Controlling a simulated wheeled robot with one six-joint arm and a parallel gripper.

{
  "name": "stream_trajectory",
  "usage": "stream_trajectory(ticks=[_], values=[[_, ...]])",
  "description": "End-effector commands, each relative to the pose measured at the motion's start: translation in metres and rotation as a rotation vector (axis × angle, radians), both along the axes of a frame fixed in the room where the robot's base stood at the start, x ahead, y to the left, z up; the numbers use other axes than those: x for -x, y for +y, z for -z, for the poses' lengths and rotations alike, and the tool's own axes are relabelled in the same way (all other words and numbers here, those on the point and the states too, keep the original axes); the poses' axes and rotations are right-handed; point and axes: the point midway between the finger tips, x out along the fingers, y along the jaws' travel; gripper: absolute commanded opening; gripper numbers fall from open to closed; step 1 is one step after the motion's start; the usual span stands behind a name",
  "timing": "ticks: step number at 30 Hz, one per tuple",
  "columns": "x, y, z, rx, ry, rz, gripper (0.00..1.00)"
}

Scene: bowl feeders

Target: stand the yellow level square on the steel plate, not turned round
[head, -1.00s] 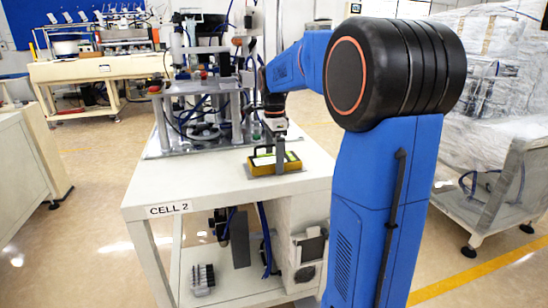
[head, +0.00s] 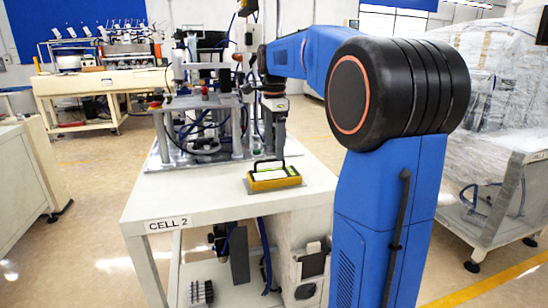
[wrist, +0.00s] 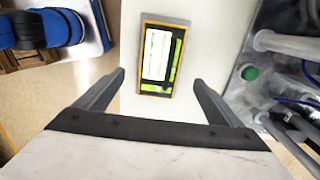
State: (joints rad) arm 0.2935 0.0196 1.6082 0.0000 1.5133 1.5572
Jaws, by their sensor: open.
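The yellow level (head: 274,178) lies on the white table top, near its front right part. A thin grey edge, perhaps the steel plate (head: 303,185), shows beside it; most of the plate is hidden. In the wrist view the level (wrist: 178,42) has a yellow rim, a dark face, a white label and green parts. In the wrist view my gripper (wrist: 159,77) is open and empty.
A metal feeder fixture (head: 205,130) with posts, hoses and tubes stands behind the level; in the wrist view it is at right (wrist: 285,85). The white table (head: 165,197), marked CELL 2, is bare at front left. A wrapped machine (head: 490,130) stands at far right.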

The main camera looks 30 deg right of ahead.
Motion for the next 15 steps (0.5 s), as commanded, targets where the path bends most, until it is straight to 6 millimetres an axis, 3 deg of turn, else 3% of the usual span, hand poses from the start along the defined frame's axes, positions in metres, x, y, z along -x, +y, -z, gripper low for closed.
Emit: stream_trajectory(ticks=[6,11,15], values=[[0.0,0.0,-0.017,0.0,0.0,0.0,0.89],[0.001,0.001,-0.019,0.0,0.0,-0.003,0.89],[0.013,0.011,-0.017,0.006,-0.016,-0.071,0.89]])
